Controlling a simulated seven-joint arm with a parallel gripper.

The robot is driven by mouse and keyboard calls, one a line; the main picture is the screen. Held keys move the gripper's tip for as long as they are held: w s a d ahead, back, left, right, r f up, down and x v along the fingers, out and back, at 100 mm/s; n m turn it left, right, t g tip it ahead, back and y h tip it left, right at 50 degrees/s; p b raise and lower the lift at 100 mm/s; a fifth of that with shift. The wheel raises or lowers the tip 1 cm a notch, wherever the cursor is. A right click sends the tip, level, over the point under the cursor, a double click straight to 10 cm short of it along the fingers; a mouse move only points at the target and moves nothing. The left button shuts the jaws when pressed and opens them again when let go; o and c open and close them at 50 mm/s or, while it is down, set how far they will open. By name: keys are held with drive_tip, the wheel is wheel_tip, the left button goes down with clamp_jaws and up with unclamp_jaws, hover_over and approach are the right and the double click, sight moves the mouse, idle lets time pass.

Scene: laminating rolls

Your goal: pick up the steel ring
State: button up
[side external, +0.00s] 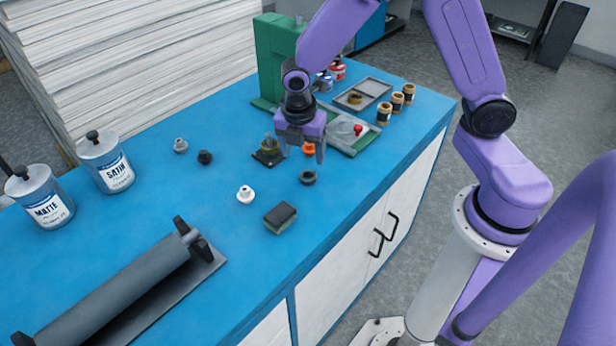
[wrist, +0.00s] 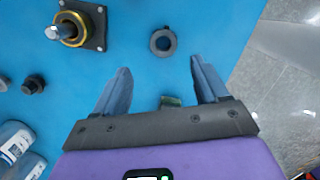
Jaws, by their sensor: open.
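The steel ring appears to be the dark grey ring (side external: 307,181) lying flat on the blue bench top near its front edge. It also shows in the wrist view (wrist: 154,41), with a round hole and a small tab on its rim. My gripper (side external: 302,155) is open and empty above the bench, close to the ring. In the wrist view, my gripper (wrist: 160,66) has its fingers spread, and the ring lies beyond the fingertips, between their lines. A post on a square base (wrist: 98,42) with a brass-coloured ring stands to its left; the base also shows in the side view (side external: 268,158).
A dark sponge-like block (side external: 280,217), a white knob (side external: 245,195) and a dark knob (side external: 204,157) stand nearby. The long roller (side external: 110,290) and cans (side external: 106,163) are at left. A tray (side external: 363,93) and several small jars (side external: 397,101) are behind. The bench edge is close.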

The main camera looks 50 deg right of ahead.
sight(308, 179)
wheel_tip(308, 179, down, 2)
drive_tip(key=shift+d+f, duration=0.15)
drive_tip(key=shift+f, duration=0.05)
drive_tip(key=shift+d+f, duration=0.2)
drive_tip(key=shift+f, duration=0.65)
drive_tip(key=shift+d+f, duration=0.2)
drive_tip(key=shift+f, duration=0.7)
drive_tip(key=shift+d+f, duration=0.2)
drive_tip(key=shift+f, duration=0.65)
drive_tip(key=c, duration=1.2)
drive_tip(key=shift+r, duration=0.15)
